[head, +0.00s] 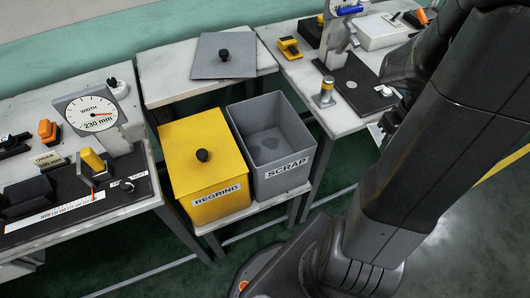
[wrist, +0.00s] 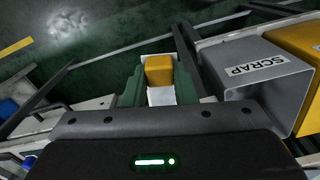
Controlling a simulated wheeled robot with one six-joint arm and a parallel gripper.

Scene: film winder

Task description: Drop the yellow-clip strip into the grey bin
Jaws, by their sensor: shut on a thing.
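My gripper (wrist: 159,82) is shut on the yellow clip (wrist: 158,70) of a strip, with its green fingers on either side of the clip. A white part of the strip (wrist: 161,96) shows below the clip in the wrist view. The grey bin (head: 283,173), labelled SCRAP, stands open in the middle of the head view, and a dark patch shows on its floor. The bin also shows at the right of the wrist view (wrist: 250,88), so the held strip is beside it, not over it. In the head view my arm largely hides the gripper.
A yellow REGRIND bin (head: 205,172) with a knobbed lid stands against the grey bin's left side. A grey lid (head: 223,68) lies on the shelf behind. A bench with a width dial (head: 93,113) is at left. Another bench (head: 300,73) is at right, near my arm.

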